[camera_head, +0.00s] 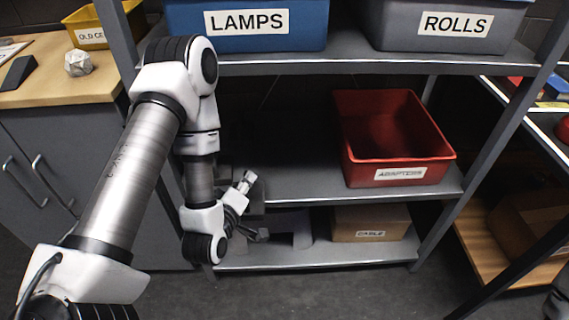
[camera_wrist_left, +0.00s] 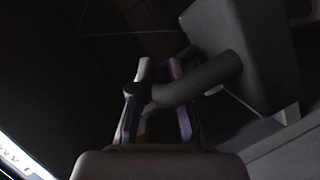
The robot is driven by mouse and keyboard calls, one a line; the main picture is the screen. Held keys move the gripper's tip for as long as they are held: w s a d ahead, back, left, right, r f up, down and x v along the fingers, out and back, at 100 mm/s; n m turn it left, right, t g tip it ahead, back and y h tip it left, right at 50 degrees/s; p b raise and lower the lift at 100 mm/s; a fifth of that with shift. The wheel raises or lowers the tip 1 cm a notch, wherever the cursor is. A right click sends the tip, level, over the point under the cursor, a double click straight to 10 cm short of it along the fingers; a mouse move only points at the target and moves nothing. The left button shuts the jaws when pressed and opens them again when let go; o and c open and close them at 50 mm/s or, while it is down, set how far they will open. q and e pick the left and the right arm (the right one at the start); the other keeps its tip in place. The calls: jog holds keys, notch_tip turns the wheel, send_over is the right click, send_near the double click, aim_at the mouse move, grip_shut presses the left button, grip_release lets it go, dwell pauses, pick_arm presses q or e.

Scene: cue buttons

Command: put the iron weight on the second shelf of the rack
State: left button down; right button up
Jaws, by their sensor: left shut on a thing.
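My left gripper (camera_head: 255,208) is low at the left front of the rack (camera_head: 300,187), near the middle and bottom shelves. In the left wrist view its two fingers (camera_wrist_left: 158,85) are shut on the dark curved handle of the iron weight (camera_wrist_left: 240,50), a grey blocky body. In the head view the weight is mostly hidden behind the gripper and in shadow. I cannot tell whether it touches a shelf. The middle shelf holds a red ADAPTERS bin (camera_head: 395,140) at its right; its left part is dark.
The top shelf holds a blue LAMPS bin (camera_head: 247,40) and a grey ROLLS bin (camera_head: 440,45). A cardboard CABLE box (camera_head: 370,224) stands on the bottom shelf. A wooden-topped cabinet (camera_head: 60,90) is at the left. Another shelf unit (camera_head: 500,245) stands at the right.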

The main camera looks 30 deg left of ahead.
pick_arm(q)
jog(key=b+x, duration=0.5)
jog(key=b, duration=0.3)
jog(key=shift+a, duration=0.2)
jog(key=x, duration=0.4)
jog(key=b+x, duration=0.1)
jog(key=x, duration=0.2)
jog(key=a+f+b+x, duration=0.1)
jog(key=x, duration=0.3)
jog(key=shift+w, duration=0.1)
jog(key=c, duration=1.3)
grip_release()
jog(key=shift+f, duration=0.2)
jog(key=shift+c, duration=0.2)
jog(key=shift+o, duration=1)
jog(key=shift+r, duration=0.1)
